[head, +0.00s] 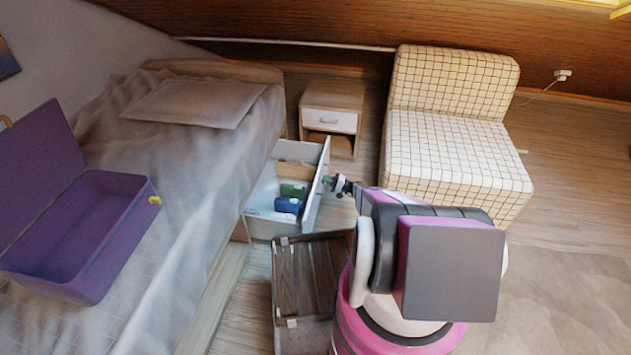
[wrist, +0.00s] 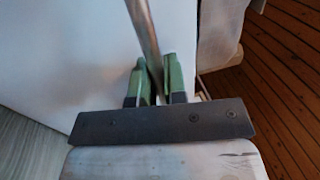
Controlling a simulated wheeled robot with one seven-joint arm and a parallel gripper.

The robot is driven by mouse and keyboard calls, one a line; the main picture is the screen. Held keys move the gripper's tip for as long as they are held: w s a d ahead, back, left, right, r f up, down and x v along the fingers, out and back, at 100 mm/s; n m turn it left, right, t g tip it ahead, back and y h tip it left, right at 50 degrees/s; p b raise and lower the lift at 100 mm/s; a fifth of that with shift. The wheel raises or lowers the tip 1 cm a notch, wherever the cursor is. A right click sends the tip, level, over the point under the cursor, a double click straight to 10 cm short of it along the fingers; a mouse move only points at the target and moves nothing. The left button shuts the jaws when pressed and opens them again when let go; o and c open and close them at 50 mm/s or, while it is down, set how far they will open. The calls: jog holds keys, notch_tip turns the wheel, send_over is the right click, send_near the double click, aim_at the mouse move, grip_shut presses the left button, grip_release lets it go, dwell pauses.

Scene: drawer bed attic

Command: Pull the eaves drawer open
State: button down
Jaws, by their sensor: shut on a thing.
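The eaves drawer (head: 313,207) is a white drawer that stands pulled out from under the bed, with its inside showing. It holds a blue item (head: 287,205), a green item (head: 292,190) and some pale things. My gripper (head: 334,184) is at the outer face of its front panel. In the wrist view, the green fingertips (wrist: 153,76) are shut on the drawer's metal bar handle (wrist: 141,28), one finger on each side. The white drawer front (wrist: 75,55) fills the left of that view. The finger contact is small and dim in the head view.
A brown slatted crate (head: 305,268) stands on the floor just in front of the drawer. A nightstand (head: 331,118) is behind it, and a checked chair (head: 455,150) is to the right. An open purple case (head: 105,215) lies on the bed (head: 190,190). Floor at the lower right is clear.

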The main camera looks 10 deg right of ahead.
jog(key=shift+r+v, duration=0.2)
jog(key=shift+v, duration=0.7)
jog(key=shift+r+v, duration=0.15)
jog(key=shift+v, duration=0.75)
jog(key=shift+r+v, duration=0.2)
jog(key=shift+v, duration=0.7)
jog(key=shift+d, duration=0.1)
jog(key=c, duration=1.2)
grip_release()
